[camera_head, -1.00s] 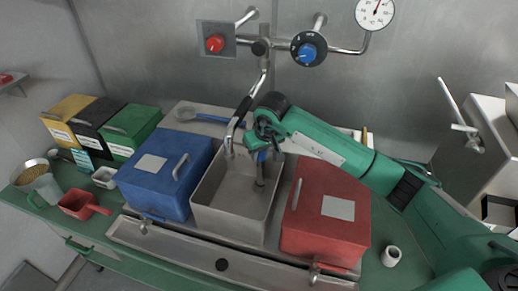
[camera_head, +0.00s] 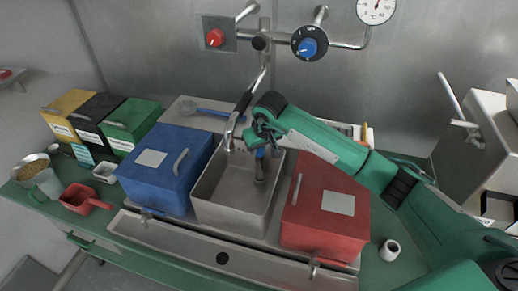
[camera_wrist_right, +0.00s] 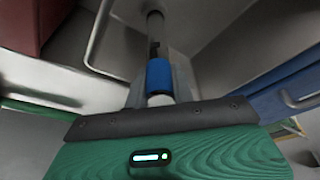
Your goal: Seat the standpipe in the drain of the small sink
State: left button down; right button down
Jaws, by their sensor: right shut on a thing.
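The small sink (camera_head: 236,211) is an open grey metal basin between a blue box and a red box. My right gripper (camera_head: 262,147) reaches into its back part from the right and is shut on the standpipe (camera_head: 260,171). The standpipe is a slim grey tube with a blue band, held about upright inside the basin. In the right wrist view the standpipe (camera_wrist_right: 160,77) runs away from the jaws toward the basin floor. The drain cannot be made out, and whether the pipe's lower end touches the floor is unclear. My left gripper is out of view.
The blue box (camera_head: 152,159) and red box (camera_head: 327,206) flank the sink closely. A curved metal faucet (camera_head: 240,108) hangs beside the gripper at the sink's back. A white cup (camera_head: 390,250) stands right of the red box. A red scoop (camera_head: 82,199) lies at left.

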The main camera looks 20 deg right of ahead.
jog(key=shift+f, duration=0.15)
jog(key=c, duration=1.2)
grip_release()
jog(key=v, duration=0.6)
jog(key=shift+w+r+b, duration=0.15)
jog(key=shift+r+b, duration=0.1)
jog(key=shift+b, duration=0.15)
jog(key=shift+s+d+b, duration=0.4)
jog(key=shift+s+b, duration=0.2)
jog(key=shift+s, duration=1.35)
jog(key=shift+s+d+b, duration=0.35)
jog(key=shift+s+b, duration=0.2)
jog(key=shift+s, duration=1.45)
jog(key=shift+s+d+b, duration=0.4)
jog(key=shift+s+b, duration=0.2)
jog(key=shift+s, duration=1.35)
